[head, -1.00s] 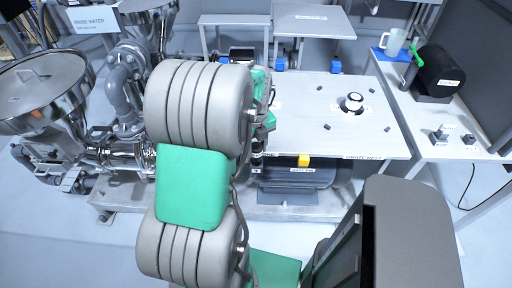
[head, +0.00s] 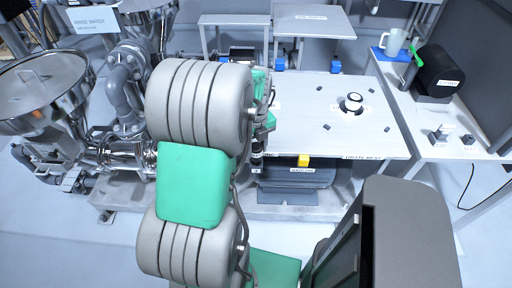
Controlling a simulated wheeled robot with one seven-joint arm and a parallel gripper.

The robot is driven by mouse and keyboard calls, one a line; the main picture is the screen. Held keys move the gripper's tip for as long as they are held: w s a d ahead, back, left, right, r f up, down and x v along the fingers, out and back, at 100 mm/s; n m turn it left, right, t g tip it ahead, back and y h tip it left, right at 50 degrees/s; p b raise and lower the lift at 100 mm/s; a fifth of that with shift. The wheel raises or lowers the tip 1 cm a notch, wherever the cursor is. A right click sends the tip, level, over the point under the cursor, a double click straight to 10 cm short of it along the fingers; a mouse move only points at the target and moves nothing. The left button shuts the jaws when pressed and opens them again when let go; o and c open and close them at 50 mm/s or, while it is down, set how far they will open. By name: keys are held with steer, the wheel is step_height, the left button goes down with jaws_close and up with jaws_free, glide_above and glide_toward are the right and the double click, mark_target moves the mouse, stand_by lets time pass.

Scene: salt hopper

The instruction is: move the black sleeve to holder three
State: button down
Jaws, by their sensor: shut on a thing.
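My arm's large grey joints and green covers fill the middle of the head view and hide what lies behind them. Small green and dark parts of my wrist show at the right edge of the upper joint. I cannot make out my gripper's fingers or anything between them. I cannot pick out the black sleeve with certainty. No holder marked three can be read in this view.
A pale table (head: 300,135) bears a round white-and-black thing (head: 353,102) and several small dark pieces. A finned grey motor (head: 295,176) is under its front edge. A black cylinder (head: 438,72) and a mug (head: 393,42) stand at right. Steel pipes (head: 122,95) crowd the left.

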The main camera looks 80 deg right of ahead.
steer(key=shift+f+b, duration=0.8)
steer(key=shift+f, duration=0.35)
stand_by(0.4)
steer(key=c, duration=0.8)
jaws_free()
steer(key=shift+a, duration=0.1)
steer(key=shift+c, duration=0.2)
steer(key=shift+s+f, duration=0.1)
steer(key=shift+c, duration=1.2)
steer(key=o, duration=0.3)
